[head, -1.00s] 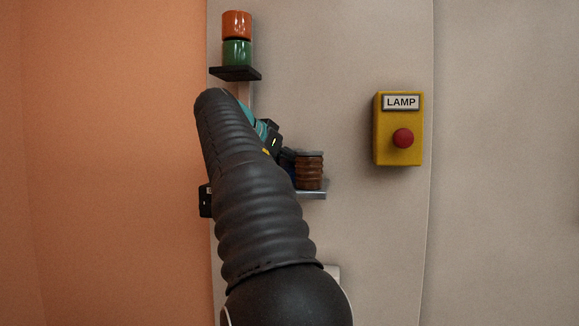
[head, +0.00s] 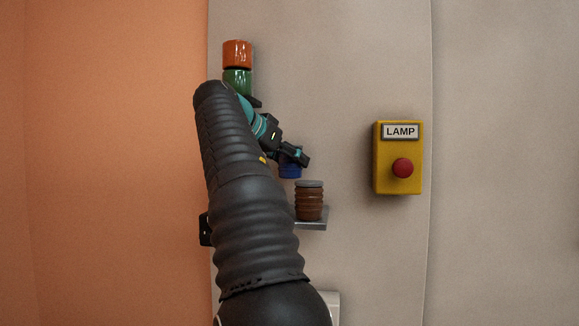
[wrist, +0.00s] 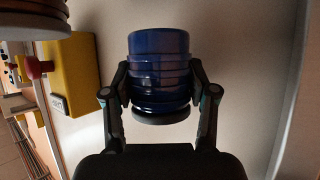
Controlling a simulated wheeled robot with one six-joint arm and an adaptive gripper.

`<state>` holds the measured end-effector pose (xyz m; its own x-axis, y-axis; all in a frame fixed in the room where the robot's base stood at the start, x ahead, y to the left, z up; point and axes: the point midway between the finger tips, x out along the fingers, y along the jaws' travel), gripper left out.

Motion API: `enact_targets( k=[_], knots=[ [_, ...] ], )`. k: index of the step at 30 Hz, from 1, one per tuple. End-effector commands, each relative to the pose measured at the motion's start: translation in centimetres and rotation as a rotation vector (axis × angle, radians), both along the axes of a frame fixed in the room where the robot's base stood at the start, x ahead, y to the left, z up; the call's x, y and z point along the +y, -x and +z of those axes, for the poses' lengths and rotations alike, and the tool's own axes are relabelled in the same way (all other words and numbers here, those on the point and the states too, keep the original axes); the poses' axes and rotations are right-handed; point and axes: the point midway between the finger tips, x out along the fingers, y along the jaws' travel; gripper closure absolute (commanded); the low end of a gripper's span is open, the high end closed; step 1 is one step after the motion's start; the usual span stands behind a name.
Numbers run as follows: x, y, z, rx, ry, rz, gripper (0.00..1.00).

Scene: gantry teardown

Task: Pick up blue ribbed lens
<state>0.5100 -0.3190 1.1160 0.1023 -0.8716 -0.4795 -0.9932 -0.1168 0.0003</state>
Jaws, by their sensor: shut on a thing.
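The blue ribbed lens (wrist: 159,75) is between the two fingers of my gripper (wrist: 160,92) in the wrist view, with a finger against each side. The gripper is shut on it. In the head view, the blue lens (head: 290,169) shows below my gripper (head: 295,156), partly hidden by it. It is above and left of the brown ribbed lens, clear of the shelf.
A brown ribbed lens (head: 309,203) with a grey top stands on a small grey shelf (head: 318,223). An orange and green lamp stack (head: 237,68) is on a dark bracket above. A yellow LAMP box (head: 398,158) with a red button is on the wall at right.

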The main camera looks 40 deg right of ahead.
Motion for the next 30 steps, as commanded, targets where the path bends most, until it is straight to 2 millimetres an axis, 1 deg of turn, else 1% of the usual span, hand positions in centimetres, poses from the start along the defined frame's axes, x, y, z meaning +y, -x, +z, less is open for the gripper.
enact_targets(
  k=[1, 11, 30],
  knots=[
    [0.7, 0.5, -0.3, -0.001, 0.0, 0.003, 0.79],
    [4.2, 3.5, -0.4, -0.001, 0.001, 0.004, 0.79],
    [13.0, 11.0, -0.3, -0.001, 0.0, 0.004, 0.79]
  ],
)
